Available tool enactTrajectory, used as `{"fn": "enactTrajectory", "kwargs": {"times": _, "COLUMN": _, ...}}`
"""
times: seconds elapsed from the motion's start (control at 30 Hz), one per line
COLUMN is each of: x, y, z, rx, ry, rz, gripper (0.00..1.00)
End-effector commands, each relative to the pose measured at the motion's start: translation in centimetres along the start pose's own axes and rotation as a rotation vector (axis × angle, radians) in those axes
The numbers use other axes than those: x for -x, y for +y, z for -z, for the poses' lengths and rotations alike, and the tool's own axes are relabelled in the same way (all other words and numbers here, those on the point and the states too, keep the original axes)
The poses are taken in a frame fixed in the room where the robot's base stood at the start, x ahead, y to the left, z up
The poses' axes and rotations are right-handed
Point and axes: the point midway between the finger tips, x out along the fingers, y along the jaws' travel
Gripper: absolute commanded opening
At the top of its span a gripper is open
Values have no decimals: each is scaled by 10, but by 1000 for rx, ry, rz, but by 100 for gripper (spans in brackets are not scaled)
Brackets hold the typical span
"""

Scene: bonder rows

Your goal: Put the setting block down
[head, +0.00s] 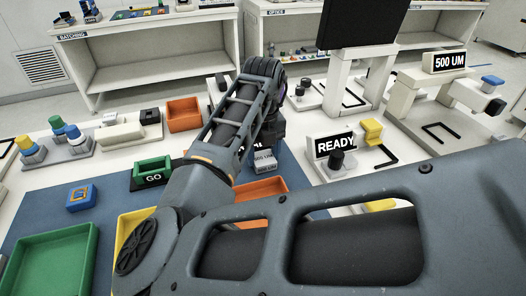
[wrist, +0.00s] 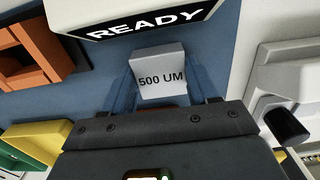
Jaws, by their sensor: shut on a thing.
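The setting block (wrist: 158,88) is a small light grey block marked "500 UM". In the wrist view it sits between the two fingers of my gripper (wrist: 162,82), which is shut on it. In the head view the block (head: 264,165) shows just past my arm, beside an orange bin (head: 268,187) and left of the READY sign (head: 335,144). My arm hides most of my gripper there. Blue mat (wrist: 105,65) shows behind the block in the wrist view. I cannot tell whether the block touches the surface below.
A green GO block (head: 152,172), a blue block (head: 81,199), a green tray (head: 48,262) and a yellow bin (head: 128,225) are on the left. A machine with a "500 UM" sign (head: 449,62) stands at the right. Bare blue mat (head: 40,208) shows at the left.

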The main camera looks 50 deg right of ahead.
Motion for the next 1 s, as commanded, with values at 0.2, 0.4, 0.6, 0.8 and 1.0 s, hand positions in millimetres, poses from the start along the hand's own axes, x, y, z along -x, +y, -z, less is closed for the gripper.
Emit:
{"fn": "enactTrajectory", "kwargs": {"times": 0.2, "x": -3, "y": 0, "z": 0, "rx": 0, "ry": 0, "rz": 0, "gripper": 61}}
{"fn": "enactTrajectory", "kwargs": {"times": 0.4, "x": -3, "y": 0, "z": 0, "rx": 0, "ry": 0, "rz": 0, "gripper": 80}}
{"fn": "enactTrajectory", "kwargs": {"times": 0.6, "x": -2, "y": 0, "z": 0, "rx": 0, "ry": 0, "rz": 0, "gripper": 85}}
{"fn": "enactTrajectory", "kwargs": {"times": 0.8, "x": 4, "y": 0, "z": 0, "rx": -1, "ry": -1, "rz": -1, "gripper": 85}}
{"fn": "enactTrajectory", "kwargs": {"times": 1.0, "x": 36, "y": 0, "z": -1, "rx": -2, "ry": -4, "rz": -2, "gripper": 85}}
